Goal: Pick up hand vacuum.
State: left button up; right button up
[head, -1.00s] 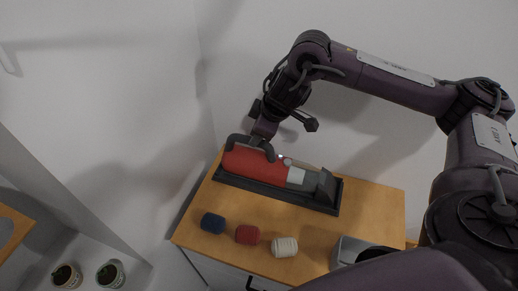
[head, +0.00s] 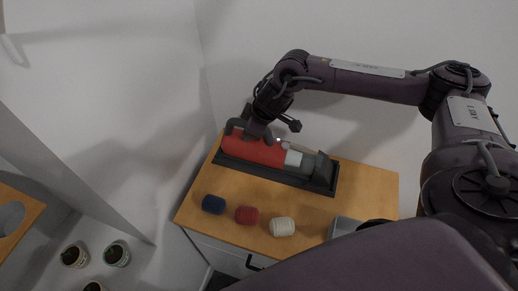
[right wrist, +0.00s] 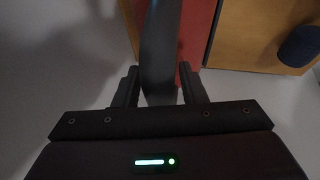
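The hand vacuum (head: 258,150) has a red body, a pale middle section, a dark nozzle and a dark looped handle. It lies in a black tray-like base (head: 270,173) on the wooden cabinet top. My right gripper (head: 249,133) is at the handle end in the head view, with its fingertips partly hidden. In the right wrist view, the grey handle (right wrist: 160,45) lies between my two fingers (right wrist: 160,85), with a narrow gap showing beside it. The red body (right wrist: 197,35) shows behind. My left gripper is out of view.
A blue item (head: 213,204), a red item (head: 247,215) and a white item (head: 282,227) stand along the cabinet's front edge. A grey container (head: 343,226) is to their right. Walls rise close behind and left. Small potted plants (head: 75,256) are at lower left.

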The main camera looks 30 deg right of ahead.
grip_shut()
dwell(1.1)
jog(key=shift+w+r, duration=0.15)
jog(key=shift+r, duration=0.05)
